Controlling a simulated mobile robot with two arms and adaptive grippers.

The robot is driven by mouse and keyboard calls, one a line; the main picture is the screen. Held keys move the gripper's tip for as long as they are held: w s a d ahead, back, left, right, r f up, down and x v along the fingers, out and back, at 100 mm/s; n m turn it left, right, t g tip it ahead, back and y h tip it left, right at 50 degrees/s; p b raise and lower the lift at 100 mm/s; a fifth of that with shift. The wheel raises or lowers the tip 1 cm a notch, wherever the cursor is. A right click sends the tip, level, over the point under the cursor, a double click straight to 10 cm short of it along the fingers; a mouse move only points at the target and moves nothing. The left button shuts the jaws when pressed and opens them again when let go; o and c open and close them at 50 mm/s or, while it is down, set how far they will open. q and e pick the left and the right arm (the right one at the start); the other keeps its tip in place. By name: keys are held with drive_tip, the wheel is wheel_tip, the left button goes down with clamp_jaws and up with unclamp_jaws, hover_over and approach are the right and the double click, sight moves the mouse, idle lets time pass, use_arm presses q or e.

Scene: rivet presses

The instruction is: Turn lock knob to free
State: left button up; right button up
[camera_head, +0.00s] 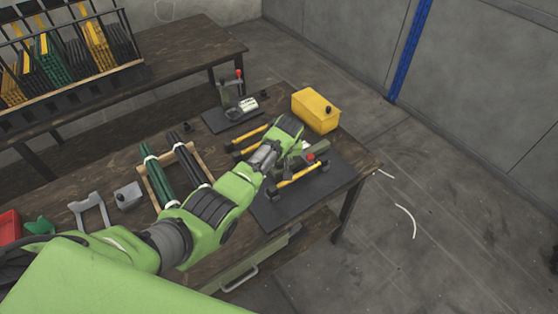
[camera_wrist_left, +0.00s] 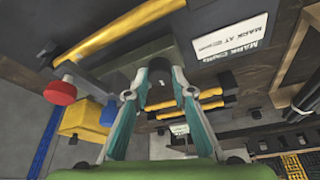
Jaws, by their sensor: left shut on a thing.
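A dark round knob (camera_wrist_left: 158,72) sits on the olive-grey body (camera_wrist_left: 120,68) of a press fixture. In the left wrist view my left gripper (camera_wrist_left: 158,88) has its two teal-padded fingers on either side of this knob, shut on it. In the head view my left arm reaches over the fixture on its dark base plate (camera_head: 270,212); the arm hides the fingertips and the knob. A red knob (camera_wrist_left: 60,92) stands on the same fixture, and also shows in the head view (camera_head: 310,157). I cannot read the knob's lock position. My right gripper is not in view.
Yellow bars (camera_head: 302,174) flank the fixture. A yellow box (camera_head: 316,110) stands behind it near the table's edge. A smaller press (camera_head: 234,102) with a red-tipped lever stands farther back. Dark tubes (camera_head: 158,176) lie in a wooden rack to the left. The floor at right is mostly open.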

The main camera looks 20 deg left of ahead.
use_arm(q)
drive_tip(key=shift+n+y, duration=0.3)
drive_tip(key=shift+n, duration=0.4)
drive_tip(key=shift+w+b, duration=0.1)
drive_tip(key=shift+b, duration=0.2)
drive_tip(key=o, duration=1)
drive_tip(key=shift+o, duration=0.5)
drive_tip(key=shift+g, duration=0.3)
drive_tip(key=v, duration=1.2)
